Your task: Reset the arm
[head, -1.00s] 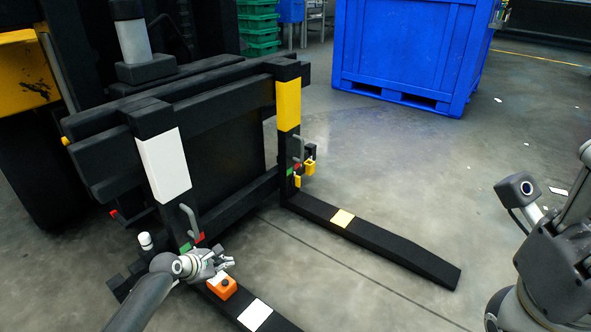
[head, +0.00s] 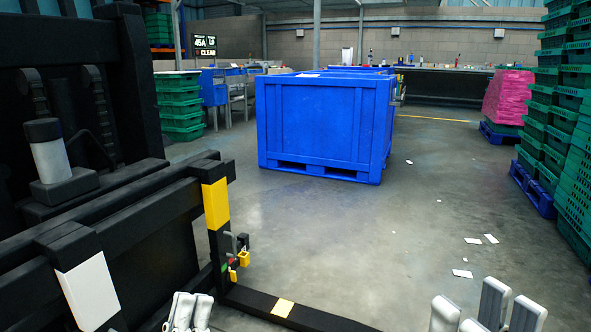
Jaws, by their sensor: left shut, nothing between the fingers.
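My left gripper (head: 190,312) shows at the bottom edge, left of centre, beside the black frame of the forklift. Its light grey fingers are close together, shut and empty. My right gripper (head: 486,311) shows at the bottom right with its grey fingers pointing up and spread apart, open, with nothing seen between them. The lower parts of both grippers and both arms are cut off by the bottom edge.
The black forklift carriage (head: 120,222) fills the left side, with a fork (head: 310,316) along the floor. A blue crate (head: 318,128) stands ahead. Green crate stacks (head: 575,150) stand at right. Open floor (head: 400,240) lies between, with white scraps.

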